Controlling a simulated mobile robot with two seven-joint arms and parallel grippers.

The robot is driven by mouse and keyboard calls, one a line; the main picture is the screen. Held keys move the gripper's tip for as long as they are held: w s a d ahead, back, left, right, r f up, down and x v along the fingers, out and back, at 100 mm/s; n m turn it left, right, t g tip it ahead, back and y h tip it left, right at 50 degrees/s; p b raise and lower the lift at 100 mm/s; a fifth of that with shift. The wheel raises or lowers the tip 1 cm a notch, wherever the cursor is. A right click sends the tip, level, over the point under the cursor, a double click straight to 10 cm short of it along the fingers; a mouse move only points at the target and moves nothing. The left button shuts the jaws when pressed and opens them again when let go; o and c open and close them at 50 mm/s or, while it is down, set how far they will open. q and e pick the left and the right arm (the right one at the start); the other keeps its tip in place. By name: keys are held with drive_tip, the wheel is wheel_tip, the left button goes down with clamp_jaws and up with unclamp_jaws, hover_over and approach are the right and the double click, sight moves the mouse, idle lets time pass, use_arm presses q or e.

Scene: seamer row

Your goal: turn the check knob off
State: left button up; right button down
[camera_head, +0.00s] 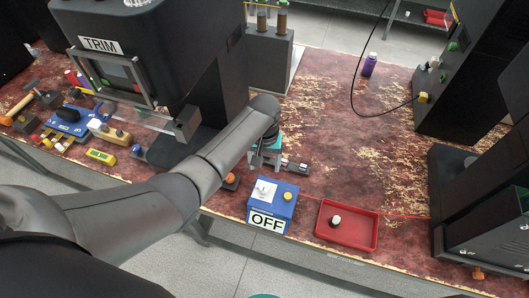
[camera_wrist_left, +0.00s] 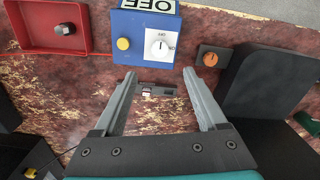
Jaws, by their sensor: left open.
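The blue box (camera_head: 275,212) with an OFF sign on its front stands at the table's front edge. It carries a white round knob (camera_head: 265,188) and a yellow button (camera_head: 288,196). In the left wrist view the knob (camera_wrist_left: 159,44) has a small OFF mark beside it; I cannot tell for sure where its pointer stands. My left gripper (camera_head: 264,160) is behind the box, pointing down. In the left wrist view my left gripper (camera_wrist_left: 158,76) is open and empty, its fingertips just short of the box and apart from the knob. My right gripper is not seen.
A small box with an orange knob (camera_wrist_left: 210,58) sits beside the blue box. A red tray (camera_head: 347,226) holding a dark-and-white piece is on its other side. A small grey device (camera_wrist_left: 157,90) lies below the open fingers. A black machine (camera_head: 160,45) marked TRIM stands left.

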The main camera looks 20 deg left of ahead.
use_arm(q)
drive_tip(key=shift+r, duration=1.45)
drive_tip(key=shift+s+f, duration=0.1)
